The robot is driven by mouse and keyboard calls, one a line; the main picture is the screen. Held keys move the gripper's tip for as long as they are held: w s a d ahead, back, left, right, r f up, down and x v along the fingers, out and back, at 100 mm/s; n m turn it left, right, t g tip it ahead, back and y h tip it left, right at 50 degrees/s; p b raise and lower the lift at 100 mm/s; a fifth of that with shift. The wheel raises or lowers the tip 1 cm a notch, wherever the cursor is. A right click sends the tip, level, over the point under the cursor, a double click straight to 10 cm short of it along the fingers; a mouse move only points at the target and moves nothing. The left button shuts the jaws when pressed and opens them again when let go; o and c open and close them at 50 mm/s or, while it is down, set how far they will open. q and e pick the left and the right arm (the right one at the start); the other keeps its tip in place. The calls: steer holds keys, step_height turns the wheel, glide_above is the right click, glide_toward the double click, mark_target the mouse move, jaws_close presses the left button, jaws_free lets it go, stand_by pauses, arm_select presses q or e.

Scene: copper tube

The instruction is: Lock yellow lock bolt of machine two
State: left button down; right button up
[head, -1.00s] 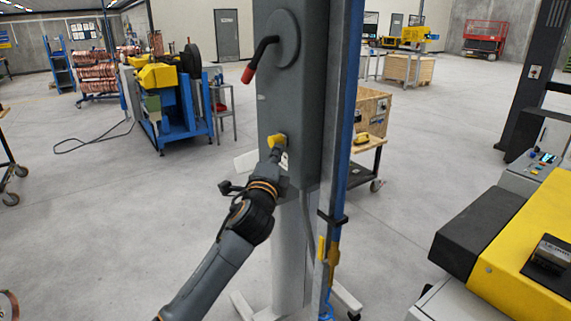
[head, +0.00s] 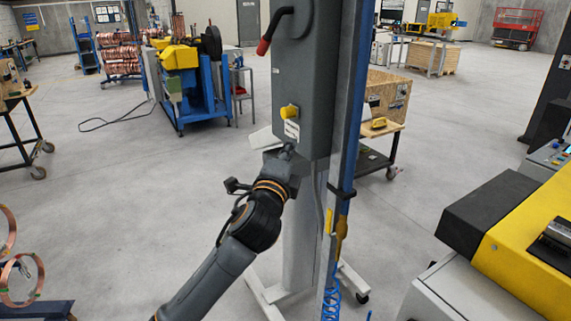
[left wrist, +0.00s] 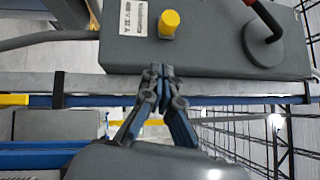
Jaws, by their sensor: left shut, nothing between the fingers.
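The yellow lock bolt (head: 289,112) sticks out of the front of a grey machine box (head: 300,75) on a post, above a small white label (head: 292,130). It also shows in the left wrist view, where the yellow bolt (left wrist: 169,22) is beside the label at the top. My left gripper (head: 287,150) is just below the bolt, apart from it, near the lower edge of the box. In the left wrist view its fingertips (left wrist: 156,72) are together with nothing between them. My right gripper is in neither view.
A black lever with a red grip (head: 264,46) is on the box above the bolt. A blue upright (head: 350,100) stands right of the box. A yellow and black machine (head: 500,230) is at the right.

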arm_select(q)
steer(key=v, duration=0.3)
steer(key=shift+s+d+b, duration=0.1)
steer(key=shift+s+b, duration=0.3)
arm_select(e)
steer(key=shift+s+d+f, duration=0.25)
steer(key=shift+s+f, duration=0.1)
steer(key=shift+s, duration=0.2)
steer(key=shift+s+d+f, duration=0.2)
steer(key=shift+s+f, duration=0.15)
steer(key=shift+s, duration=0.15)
